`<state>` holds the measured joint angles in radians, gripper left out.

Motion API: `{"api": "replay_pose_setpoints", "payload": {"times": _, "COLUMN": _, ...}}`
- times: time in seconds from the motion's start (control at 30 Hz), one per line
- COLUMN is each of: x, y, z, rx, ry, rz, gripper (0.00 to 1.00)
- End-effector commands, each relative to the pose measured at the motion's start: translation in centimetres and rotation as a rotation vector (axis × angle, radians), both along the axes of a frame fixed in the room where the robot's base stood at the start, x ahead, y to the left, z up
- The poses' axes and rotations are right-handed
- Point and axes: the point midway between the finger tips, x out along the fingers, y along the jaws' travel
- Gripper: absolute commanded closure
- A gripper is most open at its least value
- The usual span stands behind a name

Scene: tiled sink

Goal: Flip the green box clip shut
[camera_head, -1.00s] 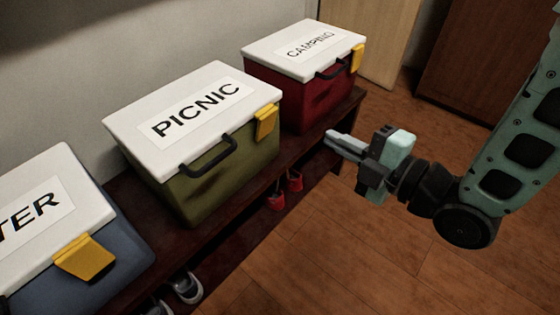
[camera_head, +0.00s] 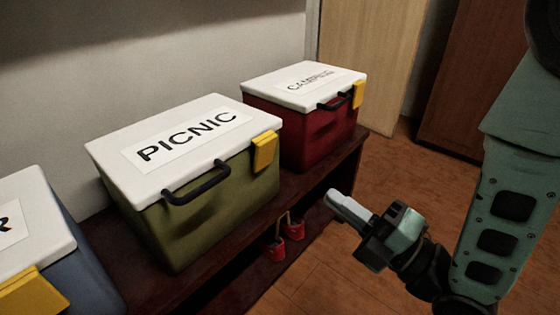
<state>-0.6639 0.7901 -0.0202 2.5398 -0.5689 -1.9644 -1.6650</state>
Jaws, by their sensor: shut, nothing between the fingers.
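The green box (camera_head: 215,205) stands on the dark wooden bench, with a white lid (camera_head: 183,143) labelled PICNIC resting on it. Its yellow clip (camera_head: 264,152) is at the right end of the lid's front edge, near the corner, and hangs against the box's side. I cannot tell whether it is latched. A black handle (camera_head: 198,187) is on the front of the box. My gripper (camera_head: 335,195) is shut and empty, in free air in front of the bench, to the right of the clip and lower in the picture. It is apart from the box.
A red box (camera_head: 318,135) with a yellow clip stands behind to the right. A blue box (camera_head: 80,272) with a yellow clip (camera_head: 32,294) is at the left. Red shoes (camera_head: 284,242) are on the lower shelf of the bench (camera_head: 345,165). The floor at right is open.

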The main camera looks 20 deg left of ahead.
Motion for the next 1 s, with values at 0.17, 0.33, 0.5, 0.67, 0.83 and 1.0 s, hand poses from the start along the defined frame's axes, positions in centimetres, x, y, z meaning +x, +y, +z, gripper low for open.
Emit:
{"api": "replay_pose_setpoints", "payload": {"times": 0.17, "x": 1.1, "y": 3.0, "z": 0.7, "rx": 0.006, "ry": -0.003, "rz": 0.003, "gripper": 1.0}}
{"api": "replay_pose_setpoints", "payload": {"times": 0.33, "x": 2.3, "y": 6.2, "z": 1.5, "rx": 0.007, "ry": -0.001, "rz": 0.002, "gripper": 1.0}}
{"api": "replay_pose_setpoints", "payload": {"times": 0.5, "x": 3.5, "y": 9.0, "z": 2.0, "rx": 0.005, "ry": 0.0, "rz": 0.001, "gripper": 1.0}}
{"api": "replay_pose_setpoints", "payload": {"times": 0.67, "x": 4.2, "y": 10.7, "z": 2.6, "rx": 0.004, "ry": 0.0, "rz": 0.0, "gripper": 1.0}}
{"api": "replay_pose_setpoints", "payload": {"times": 0.83, "x": 4.6, "y": 11.5, "z": 2.9, "rx": 0.003, "ry": 0.002, "rz": 0.0, "gripper": 1.0}}
{"api": "replay_pose_setpoints", "payload": {"times": 1.0, "x": 4.6, "y": 11.6, "z": 2.9, "rx": 0.002, "ry": 0.003, "rz": 0.0, "gripper": 1.0}}
